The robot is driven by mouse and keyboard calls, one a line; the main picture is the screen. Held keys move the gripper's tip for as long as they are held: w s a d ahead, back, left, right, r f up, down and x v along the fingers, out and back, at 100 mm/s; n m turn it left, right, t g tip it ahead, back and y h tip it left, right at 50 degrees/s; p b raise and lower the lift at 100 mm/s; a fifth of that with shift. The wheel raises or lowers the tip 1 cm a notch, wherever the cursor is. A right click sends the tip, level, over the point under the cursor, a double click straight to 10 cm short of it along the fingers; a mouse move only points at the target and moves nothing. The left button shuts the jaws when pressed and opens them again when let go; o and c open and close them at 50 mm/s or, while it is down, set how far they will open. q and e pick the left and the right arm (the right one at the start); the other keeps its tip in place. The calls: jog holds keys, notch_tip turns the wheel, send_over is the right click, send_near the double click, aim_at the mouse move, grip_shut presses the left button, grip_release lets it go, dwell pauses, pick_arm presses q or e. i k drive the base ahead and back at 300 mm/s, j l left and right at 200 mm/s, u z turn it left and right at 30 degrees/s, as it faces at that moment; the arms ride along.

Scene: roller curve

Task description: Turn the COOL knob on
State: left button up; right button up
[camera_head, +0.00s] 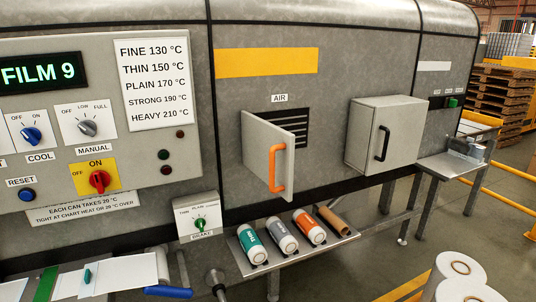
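The COOL knob (31,136) is a blue rotary knob on a white plate at the left of the grey control panel. OFF is printed at its upper left and ON above it towards the right. Its ridge seems to lean to the upper left, towards OFF, but it is small in the picture. The COOL label (40,157) sits just below it. Neither of my grippers shows in the head view, and nothing touches or covers the knob.
A grey MANUAL knob (87,128) is right of the COOL knob. A red knob (99,181) on a yellow plate and a blue RESET button (27,195) are below. An open vent door (268,155) with an orange handle juts out. Several rolls lie on a shelf (275,252).

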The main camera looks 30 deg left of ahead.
aim_at(32, 135)
jog(key=u, duration=2.35)
